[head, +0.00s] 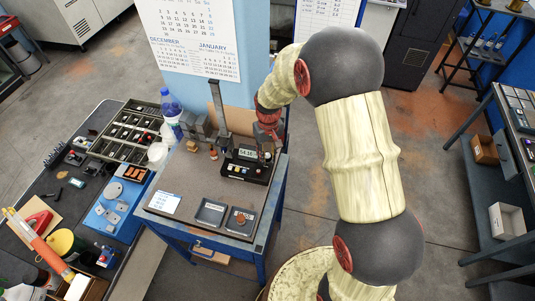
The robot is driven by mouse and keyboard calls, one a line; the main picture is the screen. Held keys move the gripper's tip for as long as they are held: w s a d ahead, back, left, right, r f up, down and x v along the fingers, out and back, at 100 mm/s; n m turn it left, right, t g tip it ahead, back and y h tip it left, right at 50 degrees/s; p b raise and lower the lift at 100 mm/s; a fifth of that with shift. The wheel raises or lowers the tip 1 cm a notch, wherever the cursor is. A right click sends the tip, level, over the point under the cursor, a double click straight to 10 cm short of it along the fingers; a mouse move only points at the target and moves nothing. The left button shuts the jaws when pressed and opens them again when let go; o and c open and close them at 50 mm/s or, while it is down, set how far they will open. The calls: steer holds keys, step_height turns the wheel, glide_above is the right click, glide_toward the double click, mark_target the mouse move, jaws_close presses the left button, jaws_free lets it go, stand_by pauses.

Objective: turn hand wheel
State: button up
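I cannot clearly make out a hand wheel in the head view; it may be hidden or too small to tell. A black device with a lit digital display (246,154) stands at the back right of the small blue workbench (180,232). A dark upright column (215,105) rises just left of it, with a grey block-like fixture (194,126) beside it. My gripper (267,148) is at the bench's back right, close to the display device. Its fingers are small and dark, and I cannot see whether they touch anything.
Two small dark trays (211,212) lie at the bench's front; the right one holds a brownish round piece. A white paper (163,202) lies at front left. A blue-capped bottle (171,108) and a parts tray (128,130) stand to the left. A calendar column rises behind.

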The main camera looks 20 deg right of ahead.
mark_target(268, 156)
steer(key=o, duration=0.5)
steer(key=shift+r, duration=0.15)
step_height(268, 156, up, 12)
steer(key=shift+d+f, duration=0.1)
stand_by(0.4)
